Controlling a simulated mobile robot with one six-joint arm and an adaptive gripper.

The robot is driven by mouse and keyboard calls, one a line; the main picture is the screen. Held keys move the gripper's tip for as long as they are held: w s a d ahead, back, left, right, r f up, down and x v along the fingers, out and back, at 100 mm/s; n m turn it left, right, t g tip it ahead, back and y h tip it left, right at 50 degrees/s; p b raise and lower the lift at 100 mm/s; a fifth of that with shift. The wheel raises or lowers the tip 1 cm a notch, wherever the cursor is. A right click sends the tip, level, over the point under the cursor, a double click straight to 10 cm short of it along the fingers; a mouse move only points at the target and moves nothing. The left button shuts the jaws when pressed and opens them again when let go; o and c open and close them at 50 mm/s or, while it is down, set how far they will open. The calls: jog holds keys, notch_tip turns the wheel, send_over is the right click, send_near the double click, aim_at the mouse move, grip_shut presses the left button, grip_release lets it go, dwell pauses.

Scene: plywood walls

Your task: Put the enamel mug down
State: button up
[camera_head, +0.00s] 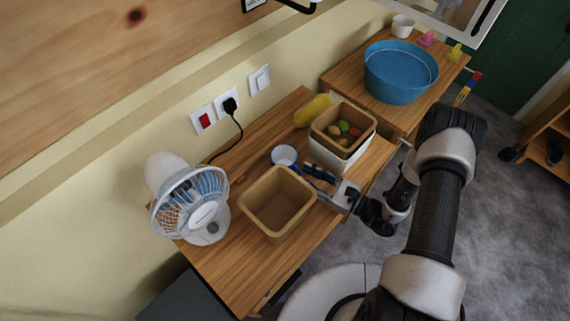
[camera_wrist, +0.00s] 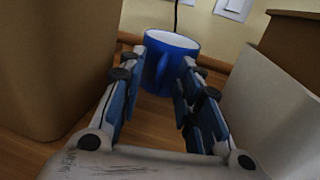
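The enamel mug (camera_head: 285,154) is blue with a white inside and stands upright on the wooden table, towards the wall. In the wrist view the mug (camera_wrist: 172,58) is straight ahead, with its handle turned towards me. My gripper (camera_head: 304,171) is low over the table, just right of the mug. In the wrist view my gripper (camera_wrist: 165,62) has its fingers apart, with a gap between the tips. The handle shows in that gap, and the fingers do not appear closed on it. Whether a fingertip touches the mug is hard to tell.
A tan open bin (camera_head: 277,203) stands close on one side of my gripper. A white box (camera_head: 336,157) under a brown crate (camera_head: 343,127) of small round items is close on the other. A fan (camera_head: 191,202), a yellow object (camera_head: 312,110) and a black cord (camera_head: 238,135) are nearby.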

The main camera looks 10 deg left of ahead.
grip_shut()
dwell(0.4)
dwell(0.4)
